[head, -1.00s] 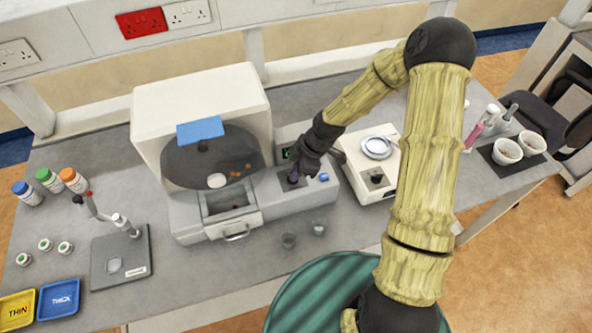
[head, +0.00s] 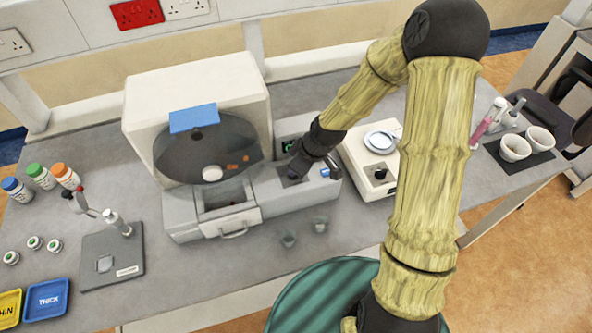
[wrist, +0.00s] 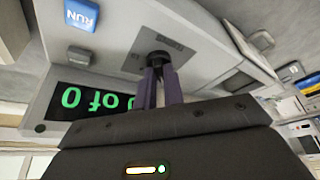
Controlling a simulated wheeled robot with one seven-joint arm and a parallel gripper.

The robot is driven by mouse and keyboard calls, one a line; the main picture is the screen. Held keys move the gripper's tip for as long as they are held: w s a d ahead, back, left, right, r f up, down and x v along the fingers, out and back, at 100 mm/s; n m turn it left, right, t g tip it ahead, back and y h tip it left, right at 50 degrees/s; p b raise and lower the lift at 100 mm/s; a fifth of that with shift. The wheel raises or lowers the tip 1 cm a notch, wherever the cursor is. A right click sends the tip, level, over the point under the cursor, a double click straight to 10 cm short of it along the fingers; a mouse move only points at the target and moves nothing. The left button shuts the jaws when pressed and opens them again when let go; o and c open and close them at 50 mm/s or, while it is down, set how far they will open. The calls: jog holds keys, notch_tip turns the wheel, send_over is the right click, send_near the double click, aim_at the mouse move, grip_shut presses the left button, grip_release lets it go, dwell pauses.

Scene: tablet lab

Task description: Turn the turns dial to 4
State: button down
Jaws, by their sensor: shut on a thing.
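The turns dial (wrist: 158,60) is a dark round knob on a grey plate of the machine's control panel, seen in the wrist view. The purple fingers of my gripper (wrist: 163,82) are closed on it from both sides. In the head view my gripper (head: 291,175) is down on the panel and hides the dial. The green display (wrist: 92,103) appears upside down in the wrist view; it shows "0 of" and a further digit partly covered by my gripper, perhaps 0. The blue RUN button (wrist: 82,15) sits beside the panel plate. The dial's markings are unreadable.
The white machine (head: 200,90) with a dark drum (head: 180,160) and an open front drawer (head: 228,215) stands left of my gripper. A balance (head: 372,165) stands close on the right.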

jog(key=shift+s+a+m+t+h+b, duration=0.1)
jog(key=shift+m+t+h+b, duration=0.15)
jog(key=shift+m+b, duration=0.5)
jog(key=shift+a+m+t+h+b, duration=0.15)
jog(key=shift+m+t+b, duration=0.25)
jog(key=shift+m, duration=0.55)
jog(key=shift+d+r, duration=0.1)
jog(key=shift+d, duration=0.05)
jog(key=c, duration=1.5)
grip_release()
jog(key=p+v, duration=0.1)
jog(key=v, duration=1.6)
jog(key=shift+r+p, duration=0.2)
jog(key=shift+p, duration=0.15)
